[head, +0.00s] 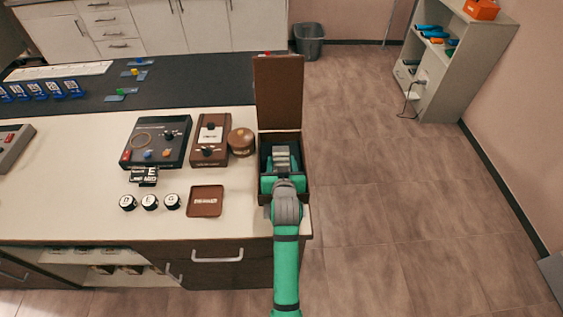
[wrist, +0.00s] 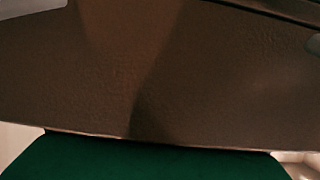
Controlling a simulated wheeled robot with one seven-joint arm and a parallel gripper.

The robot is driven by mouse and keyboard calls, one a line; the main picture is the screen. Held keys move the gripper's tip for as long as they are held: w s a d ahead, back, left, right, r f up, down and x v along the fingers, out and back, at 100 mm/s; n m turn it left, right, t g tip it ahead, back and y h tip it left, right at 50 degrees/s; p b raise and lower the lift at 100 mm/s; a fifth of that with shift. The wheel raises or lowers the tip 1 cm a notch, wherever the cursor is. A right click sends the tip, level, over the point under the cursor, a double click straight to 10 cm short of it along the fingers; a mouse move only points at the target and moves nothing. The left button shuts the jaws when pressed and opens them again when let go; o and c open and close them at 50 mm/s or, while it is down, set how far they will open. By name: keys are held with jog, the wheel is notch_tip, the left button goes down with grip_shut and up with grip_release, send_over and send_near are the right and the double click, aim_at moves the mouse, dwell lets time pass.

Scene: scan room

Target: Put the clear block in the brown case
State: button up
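The brown case (head: 279,92) stands at the right end of the counter, its lid raised upright at the back. My gripper (head: 281,158) reaches over and into the case opening from the front, and my arm hides much of the case's inside. In the wrist view a brown surface (wrist: 150,75) fills most of the picture very close up, with a dark green area below it. I cannot make out the clear block in either view; it may be hidden by my gripper. Whether my fingers are open or shut does not show.
Left of the case are a round brown tin (head: 241,142), a brown box with a knob (head: 210,142), a black device (head: 156,142) and a flat brown tray (head: 205,201). Black round pieces (head: 150,202) lie in front. The floor on the right is clear.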

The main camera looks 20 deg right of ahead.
jog(key=shift+o, duration=1.1)
jog(key=shift+r, duration=0.2)
jog(key=v, duration=1.2)
